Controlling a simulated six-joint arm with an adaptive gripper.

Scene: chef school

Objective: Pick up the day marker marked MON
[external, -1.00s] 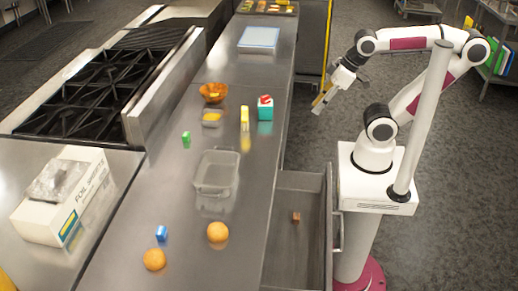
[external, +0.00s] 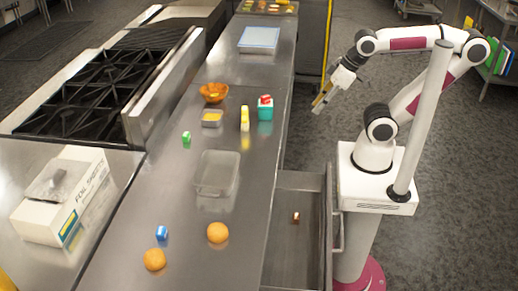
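Several small coloured blocks could be day markers, but no lettering on them is legible, so I cannot tell which one reads MON. A blue block (external: 162,233) lies at the near end of the steel counter (external: 140,200). A green block (external: 186,138) lies near the stove. A yellow block (external: 245,118) stands near the middle. A red item (external: 265,100) sits on a teal container (external: 265,113). A small brown block (external: 296,217) lies in the open drawer. My gripper (external: 319,105) hangs in the air right of the counter, away from all blocks; its opening is unclear.
A clear bin (external: 216,173) stands mid-counter. An orange bowl (external: 212,92) and a small yellow-filled dish (external: 212,118) stand farther back. The drawer (external: 310,182) sticks out beside my base. A foil box (external: 62,195) is at left.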

